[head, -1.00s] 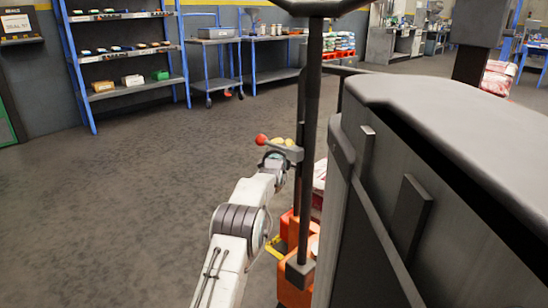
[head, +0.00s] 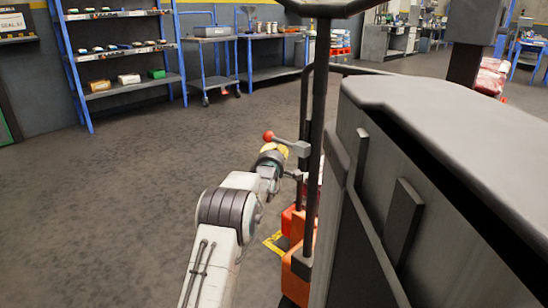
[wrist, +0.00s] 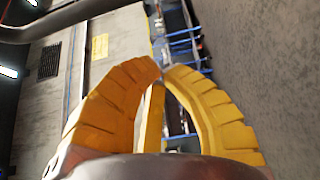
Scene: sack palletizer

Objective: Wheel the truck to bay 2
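The truck shows as orange lower parts (head: 298,268) with a dark upright post (head: 316,130), partly hidden behind a large grey casing. A short lever with a red ball knob (head: 268,136) sticks out to the left from the post. My gripper (head: 277,149) is beside that lever, its yellow fingers mostly hidden; contact cannot be told. In the wrist view the yellow fingers (wrist: 161,71) come together at their tips, with nothing visible held between them. No bay 2 marking can be made out.
The large grey casing (head: 430,150) fills the right side. Blue shelving (head: 125,50) and workbenches (head: 215,55) line the back wall. A yellow floor marking (head: 272,240) lies by the truck. The floor at left is clear. Red-and-white sacks (head: 490,77) are at the far right.

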